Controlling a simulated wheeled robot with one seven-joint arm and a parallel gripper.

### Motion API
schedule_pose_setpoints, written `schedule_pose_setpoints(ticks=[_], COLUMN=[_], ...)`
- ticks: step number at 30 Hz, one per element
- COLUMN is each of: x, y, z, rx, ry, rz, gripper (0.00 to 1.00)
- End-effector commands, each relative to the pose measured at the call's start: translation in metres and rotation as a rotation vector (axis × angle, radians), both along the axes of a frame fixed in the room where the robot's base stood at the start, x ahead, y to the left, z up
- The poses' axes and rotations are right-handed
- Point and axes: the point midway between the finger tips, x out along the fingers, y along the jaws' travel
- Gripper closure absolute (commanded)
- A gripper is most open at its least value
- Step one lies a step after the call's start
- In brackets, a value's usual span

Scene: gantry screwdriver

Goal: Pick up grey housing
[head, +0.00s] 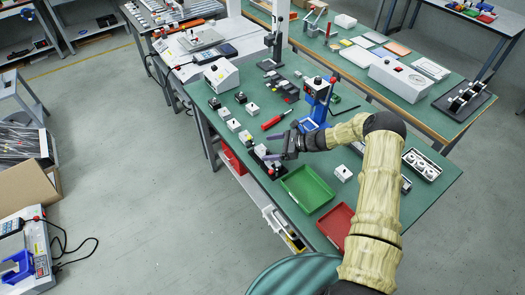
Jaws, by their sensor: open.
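Several small light grey housings stand on the green workbench top (285,85). One grey housing (252,108) is left of the blue press, and another grey housing (343,173) is right of the green tray. More form a row along the bench's left edge, including one grey housing (233,125). Which one the task means I cannot tell. My gripper (270,147) is open above the bench, fingers pointing left, over the near end of that row. It partly covers the parts there. I see nothing held between its fingers.
A green tray (307,188) and a red tray (336,225) lie near the front edge. A blue press (316,103) stands close behind my gripper. A red screwdriver (276,120) lies on the bench. A white box (221,76) stands at the far left.

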Motion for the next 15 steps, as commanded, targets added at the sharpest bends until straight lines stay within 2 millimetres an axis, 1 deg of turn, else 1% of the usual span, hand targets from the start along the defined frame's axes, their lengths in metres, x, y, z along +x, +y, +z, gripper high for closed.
schedule_pose_setpoints(ticks=[1,3,5,15], x=[-0.001,0.001,0.001,0.001], y=[0.009,0.016,0.019,0.019], z=[-0.005,-0.009,-0.012,-0.014], rx=[-0.003,-0.004,-0.005,-0.008], ry=[0.005,0.005,0.004,0.005], rz=[0.005,0.004,0.003,0.002], gripper=[0.17,0.17,0.17,0.17])
